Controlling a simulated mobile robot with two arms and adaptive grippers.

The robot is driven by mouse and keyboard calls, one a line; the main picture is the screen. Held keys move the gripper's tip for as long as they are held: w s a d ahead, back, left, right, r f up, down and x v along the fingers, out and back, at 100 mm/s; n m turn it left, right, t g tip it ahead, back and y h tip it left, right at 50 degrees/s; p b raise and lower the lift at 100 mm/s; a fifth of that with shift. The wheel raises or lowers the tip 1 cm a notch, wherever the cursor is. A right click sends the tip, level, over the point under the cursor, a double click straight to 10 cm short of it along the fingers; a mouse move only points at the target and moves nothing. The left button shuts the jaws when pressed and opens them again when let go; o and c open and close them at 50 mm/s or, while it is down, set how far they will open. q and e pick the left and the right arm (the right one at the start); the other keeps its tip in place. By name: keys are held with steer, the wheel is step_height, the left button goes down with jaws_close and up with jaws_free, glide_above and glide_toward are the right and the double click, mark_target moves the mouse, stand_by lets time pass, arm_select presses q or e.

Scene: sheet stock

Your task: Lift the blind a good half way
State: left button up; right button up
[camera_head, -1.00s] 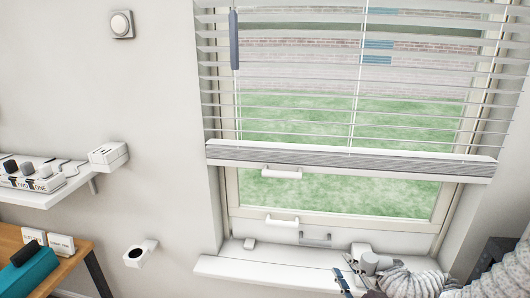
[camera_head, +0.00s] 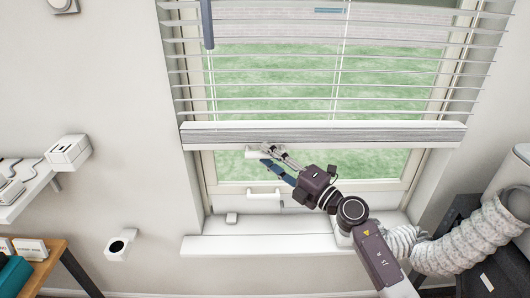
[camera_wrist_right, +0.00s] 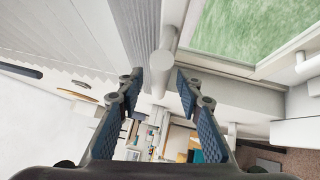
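The white slatted blind hangs over the window, and its grey-fronted bottom rail (camera_head: 330,135) is above the lower part of the glass. A white handle (camera_head: 251,154) is under the rail, left of its middle. My right gripper (camera_head: 264,155) is at this handle, its fingers pointing up and left. In the right wrist view, the fingers (camera_wrist_right: 159,78) are apart, with the white handle (camera_wrist_right: 165,45) ahead of and between the tips. Whether they touch it cannot be told. The blind's slats (camera_wrist_right: 60,25) fill the wrist view's upper left. My left gripper is not in view.
A second white handle (camera_head: 263,193) is on the lower window frame, below the gripper. The white sill (camera_head: 250,245) juts out underneath. A blue-grey wand (camera_head: 207,25) hangs at the blind's left. A ribbed hose (camera_head: 475,235) is at right, a shelf (camera_head: 25,190) at left.

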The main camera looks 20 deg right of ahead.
steer(key=shift+w+a+r, duration=0.1)
steer(key=shift+w+a, duration=0.25)
steer(key=shift+w, duration=0.3)
jaws_close()
